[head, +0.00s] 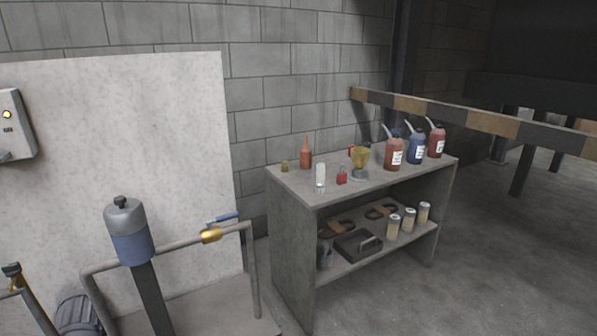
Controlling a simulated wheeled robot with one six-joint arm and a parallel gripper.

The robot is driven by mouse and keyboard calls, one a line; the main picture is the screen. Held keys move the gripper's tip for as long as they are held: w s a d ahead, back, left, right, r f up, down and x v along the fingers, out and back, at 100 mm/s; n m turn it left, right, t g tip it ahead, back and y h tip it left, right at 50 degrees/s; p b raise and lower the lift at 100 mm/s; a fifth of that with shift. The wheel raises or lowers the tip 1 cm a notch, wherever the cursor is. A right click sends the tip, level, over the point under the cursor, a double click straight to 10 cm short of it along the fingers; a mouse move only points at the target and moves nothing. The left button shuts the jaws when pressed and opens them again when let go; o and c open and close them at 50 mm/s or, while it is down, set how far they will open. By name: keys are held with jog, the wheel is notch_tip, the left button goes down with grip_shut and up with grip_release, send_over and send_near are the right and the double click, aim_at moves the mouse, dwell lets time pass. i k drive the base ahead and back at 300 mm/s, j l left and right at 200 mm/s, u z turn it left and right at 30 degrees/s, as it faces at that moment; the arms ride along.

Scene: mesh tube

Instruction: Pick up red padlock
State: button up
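A small red padlock (342,178) stands on the top of the grey shelf unit (292,183), close to its front edge. A clear cylinder (320,177) stands just left of it, and a yellow cup-shaped thing on a grey base (361,160) stands just right of it. Another small red thing (351,150) shows farther back, partly hidden; I cannot tell what it is. My gripper is not in view.
A small brass-coloured item (285,166), an orange bottle (306,155) and spouted bottles (395,153) share the shelf top. A striped barrier beam (470,121) runs behind at right. Pipes (180,244) stand at left. The floor (400,308) at front right is clear.

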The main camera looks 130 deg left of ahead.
aim_at(341, 178)
jog(key=j+u, duration=0.1)
jog(key=u, duration=3.7)
